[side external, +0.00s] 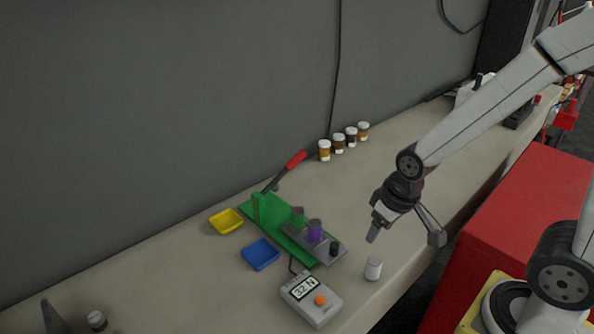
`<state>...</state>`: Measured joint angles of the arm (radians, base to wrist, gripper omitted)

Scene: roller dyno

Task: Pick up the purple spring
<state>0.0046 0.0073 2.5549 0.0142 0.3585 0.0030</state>
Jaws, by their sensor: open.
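The purple spring (315,231) stands upright on the grey plate of a green fixture (270,208), which has a lever with a red handle (296,160). A green cylindrical piece stands just behind the spring, to its left. My gripper (405,237) is to the right of the spring and apart from it, above the bench near its front edge. Its fingers are spread wide and nothing is between them.
A small white-grey cylinder (373,268) stands on the bench below my gripper. A grey meter (311,299) with an orange button, a blue tray (261,254) and a yellow tray (226,221) are near the fixture. Several small jars (338,144) line the wall. A red cabinet (520,215) is at right.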

